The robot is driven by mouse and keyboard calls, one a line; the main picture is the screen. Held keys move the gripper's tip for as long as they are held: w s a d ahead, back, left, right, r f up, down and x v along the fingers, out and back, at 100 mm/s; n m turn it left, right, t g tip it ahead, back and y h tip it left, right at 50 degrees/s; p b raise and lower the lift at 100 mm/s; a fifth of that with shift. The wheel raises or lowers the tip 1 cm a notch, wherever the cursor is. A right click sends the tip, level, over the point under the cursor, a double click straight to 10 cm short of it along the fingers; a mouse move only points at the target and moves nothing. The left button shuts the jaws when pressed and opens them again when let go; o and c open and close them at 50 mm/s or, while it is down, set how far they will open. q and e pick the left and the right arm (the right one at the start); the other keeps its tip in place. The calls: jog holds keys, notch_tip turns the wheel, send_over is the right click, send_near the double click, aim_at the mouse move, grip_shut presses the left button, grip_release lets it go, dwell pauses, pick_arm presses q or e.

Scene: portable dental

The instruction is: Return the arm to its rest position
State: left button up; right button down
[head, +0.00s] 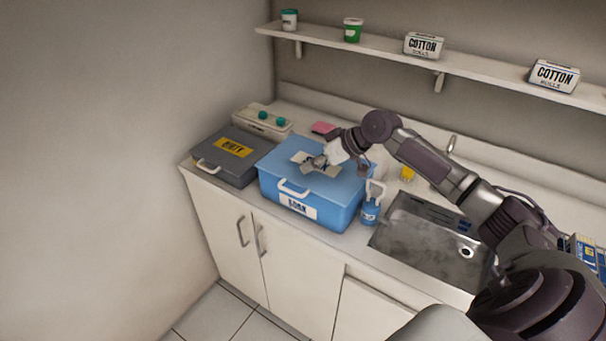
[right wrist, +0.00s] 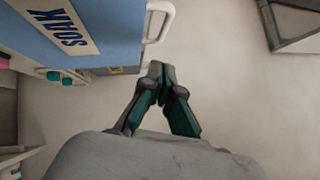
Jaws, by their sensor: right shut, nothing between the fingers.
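My right arm (head: 430,165) reaches in from the right over the counter. Its gripper (head: 316,162) is above the lid of the blue SOAK box (head: 340,185) in the head view; I cannot tell whether it touches the lid. In the right wrist view the fingers (right wrist: 161,70) meet at their tips, shut and empty. The blue box (right wrist: 110,20) shows at the upper left there, with its white handle (right wrist: 165,22) just beyond the fingertips. My left gripper is in neither view.
A grey box with a yellow label (head: 212,168) stands left of the blue box, a white unit with teal knobs (head: 262,128) behind. A blue bottle (head: 370,212) stands between blue box and sink (head: 425,245). A shelf (head: 385,50) runs above with cups and cotton boxes.

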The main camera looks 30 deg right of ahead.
jog(key=a+r+b+v, duration=0.1)
jog(key=b+v, duration=0.1)
jog(key=v, duration=0.3)
jog(key=s+a+f+n+g+h, duration=0.1)
jog(key=s+a+f+g, duration=0.1)
jog(key=s+a+f, duration=0.75)
jog(key=s+a+f+n+g+h, duration=0.15)
jog(key=s+a+f, duration=0.4)
jog(key=f, duration=0.65)
jog(key=s+a+m+h, duration=0.3)
jog(key=s+a, duration=0.2)
jog(key=s, duration=0.8)
notch_tip(320, 180, down, 28)
jog(key=s+g+b, duration=0.1)
jog(key=s+g, duration=0.1)
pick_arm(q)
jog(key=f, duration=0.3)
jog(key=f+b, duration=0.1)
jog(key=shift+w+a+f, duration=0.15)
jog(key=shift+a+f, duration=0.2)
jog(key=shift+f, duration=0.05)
pick_arm(e)
jog(key=s+d+f, duration=0.3)
jog(key=s+f, duration=1.3)
jog(key=f, duration=0.1)
jog(key=shift+s+f+g+h, duration=0.15)
jog(key=shift+s+g+h, duration=0.2)
jog(key=shift+g, duration=0.1)
